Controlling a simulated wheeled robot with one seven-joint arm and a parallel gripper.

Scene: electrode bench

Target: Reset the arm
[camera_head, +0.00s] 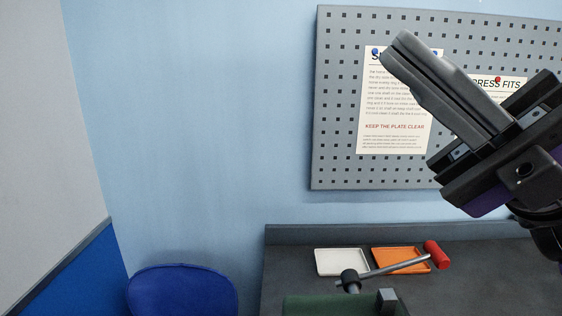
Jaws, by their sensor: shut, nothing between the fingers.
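My gripper (398,50) is at the upper right, raised above the bench and in front of the pegboard. Its dark fingers point up and to the left, pressed together with nothing between them. My arm comes in from the right edge. The gripper is well clear of the bench top and covers part of the posted sheets.
A grey bench (290,262) holds a white tray (341,262), an orange tray (388,256) and a green device (325,304) with a red-ended lever (436,254). A pegboard (335,100) hangs behind. A blue chair (182,290) stands left. The air at left is clear.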

